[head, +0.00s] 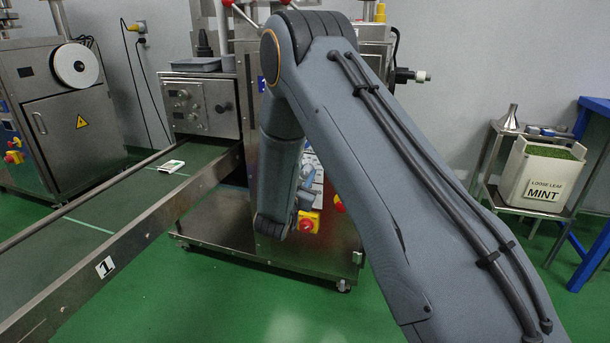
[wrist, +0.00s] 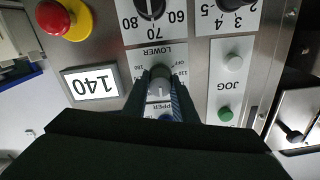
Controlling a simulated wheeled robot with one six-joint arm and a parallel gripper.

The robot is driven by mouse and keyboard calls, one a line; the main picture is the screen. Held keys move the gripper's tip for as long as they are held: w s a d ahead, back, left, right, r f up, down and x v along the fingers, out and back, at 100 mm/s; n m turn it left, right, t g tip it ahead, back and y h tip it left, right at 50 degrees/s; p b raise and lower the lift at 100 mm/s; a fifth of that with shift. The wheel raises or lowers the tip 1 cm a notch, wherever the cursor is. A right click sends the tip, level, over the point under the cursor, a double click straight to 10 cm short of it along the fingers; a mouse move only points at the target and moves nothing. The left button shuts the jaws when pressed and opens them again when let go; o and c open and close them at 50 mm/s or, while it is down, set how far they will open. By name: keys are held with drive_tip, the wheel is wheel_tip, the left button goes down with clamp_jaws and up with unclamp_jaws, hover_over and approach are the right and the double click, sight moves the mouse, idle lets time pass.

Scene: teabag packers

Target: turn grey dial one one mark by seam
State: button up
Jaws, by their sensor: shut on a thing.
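The grey dial (wrist: 160,88) sits on a panel marked LOWER (wrist: 145,55) in the wrist view, where the picture is upside down. A pale pointer line shows on its face. My gripper (wrist: 160,98) is shut on this dial, one dark finger on each side. The scale around the dial is partly hidden by the fingers, so its setting cannot be read. In the head view, my arm hides most of the panel and the dial.
A display reading 140 (wrist: 92,83) and a red stop button on yellow (wrist: 62,19) are left of the dial. A black dial (wrist: 149,8) is above. A conveyor (head: 100,215) runs at left.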

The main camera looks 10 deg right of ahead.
drive_tip(key=shift+m+p, duration=0.4)
drive_tip(key=shift+m, duration=2.3)
drive_tip(key=o, duration=1.1)
drive_tip(key=shift+c, duration=0.2)
drive_tip(key=shift+s, duration=0.1)
drive_tip(key=p+v, duration=0.1)
drive_tip(key=v, duration=0.6)
drive_tip(key=shift+s+a, duration=0.2)
drive_tip(key=shift+s, duration=0.1)
drive_tip(key=shift+r, duration=0.1)
